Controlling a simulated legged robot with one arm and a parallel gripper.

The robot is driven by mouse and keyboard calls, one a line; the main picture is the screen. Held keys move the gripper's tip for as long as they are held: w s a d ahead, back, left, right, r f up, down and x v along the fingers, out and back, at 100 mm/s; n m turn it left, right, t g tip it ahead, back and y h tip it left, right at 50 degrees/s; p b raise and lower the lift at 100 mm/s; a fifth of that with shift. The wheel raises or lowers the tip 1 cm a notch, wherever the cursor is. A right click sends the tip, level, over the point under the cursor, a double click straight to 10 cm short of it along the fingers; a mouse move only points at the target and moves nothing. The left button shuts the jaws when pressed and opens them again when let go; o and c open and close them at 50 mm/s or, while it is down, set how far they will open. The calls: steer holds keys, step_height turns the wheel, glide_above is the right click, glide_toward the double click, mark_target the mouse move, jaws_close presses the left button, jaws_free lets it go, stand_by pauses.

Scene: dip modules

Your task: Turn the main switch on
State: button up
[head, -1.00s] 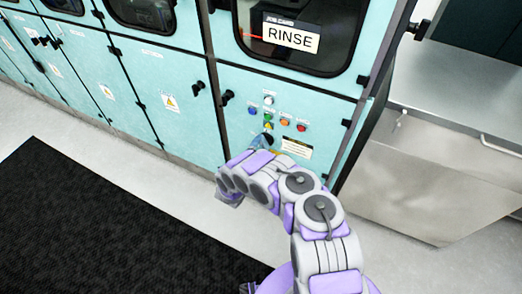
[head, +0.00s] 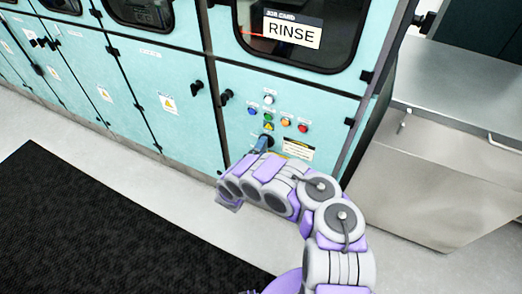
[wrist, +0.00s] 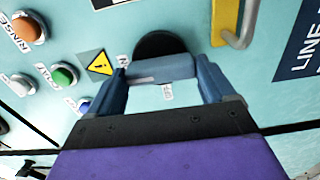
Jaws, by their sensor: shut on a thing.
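The main switch, a round black knob (wrist: 160,43), sits on the pale teal panel in the wrist view. A small white label with a partly hidden marking is at its left, and another small label is below it. My gripper (wrist: 162,70) has its blue-grey fingers at the front of the knob, shut on the switch, and they cover its lower part. How the knob is turned is hard to tell. In the head view my gripper (head: 264,143) is at the panel below the coloured buttons, and the switch is mostly hidden behind it.
Several buttons, among them a green one (wrist: 65,75) and an orange one (wrist: 27,27), are left of the switch in the wrist view. A yellow latch (wrist: 228,25) is at its right. In the head view a steel counter (head: 455,120) stands right; a black mat (head: 100,230) lies left.

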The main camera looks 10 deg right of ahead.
steer(key=shift+s+d+f, duration=0.1)
steer(key=shift+f, duration=0.1)
steer(key=o, duration=0.9)
steer(key=p+v, duration=0.4)
steer(key=v, duration=1.3)
steer(key=shift+p, duration=0.4)
